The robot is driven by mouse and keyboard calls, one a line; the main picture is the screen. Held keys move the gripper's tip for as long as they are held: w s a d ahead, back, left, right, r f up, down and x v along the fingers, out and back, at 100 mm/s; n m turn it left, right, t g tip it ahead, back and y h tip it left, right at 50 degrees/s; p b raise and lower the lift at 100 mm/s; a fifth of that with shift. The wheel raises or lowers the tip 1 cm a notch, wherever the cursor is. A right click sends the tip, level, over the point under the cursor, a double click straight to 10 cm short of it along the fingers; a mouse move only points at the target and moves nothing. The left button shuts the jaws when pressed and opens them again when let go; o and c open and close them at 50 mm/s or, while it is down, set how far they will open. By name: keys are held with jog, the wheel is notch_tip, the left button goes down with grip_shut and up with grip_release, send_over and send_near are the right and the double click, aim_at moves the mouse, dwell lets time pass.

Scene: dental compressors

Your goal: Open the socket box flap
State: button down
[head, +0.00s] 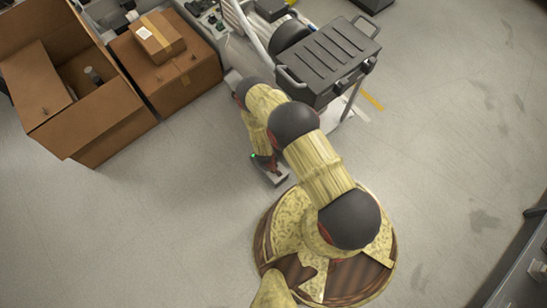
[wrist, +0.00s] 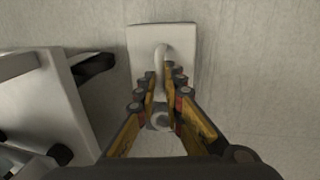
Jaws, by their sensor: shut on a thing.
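The socket box (head: 272,174) is a small light grey box low beside a white stand in the head view. In the wrist view the socket box (wrist: 137,45) shows as a pale rectangular plate. A pale curved piece, apparently its flap (wrist: 161,52), stands out from the plate between my fingertips. My gripper (wrist: 161,78) has a finger on each side of this piece and is shut on it. A round grey part (wrist: 160,121) shows between the fingers, nearer the wrist. The fingers hide part of the box, and how far the flap is open cannot be told.
A dark ribbed case (head: 330,58) with handles sits above my gripper in the head view. A white body (wrist: 45,100) is close at left in the wrist view. Floor at right is clear.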

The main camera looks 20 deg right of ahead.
aim_at(279, 163)
dwell(0.7)
jog(key=shift+w+d+r+y+p, duration=0.15)
jog(key=shift+w+r+y+p, duration=0.2)
jog(key=shift+p, duration=0.3)
jog(key=shift+s+d+r+p, duration=0.1)
jog(key=shift+d+p, duration=0.1)
jog(key=shift+p, duration=0.2)
jog(key=d+y+p, duration=0.1)
jog(key=p, duration=0.2)
jog(key=shift+d+g+y, duration=0.25)
jog(key=shift+g+y, duration=0.1)
jog(key=shift+g, duration=0.05)
jog(key=shift+w+d+r+g+y+p, duration=0.2)
jog(key=shift+d+r+g+y+p, duration=0.25)
jog(key=shift+y, duration=0.45)
jog(key=shift+f, duration=0.1)
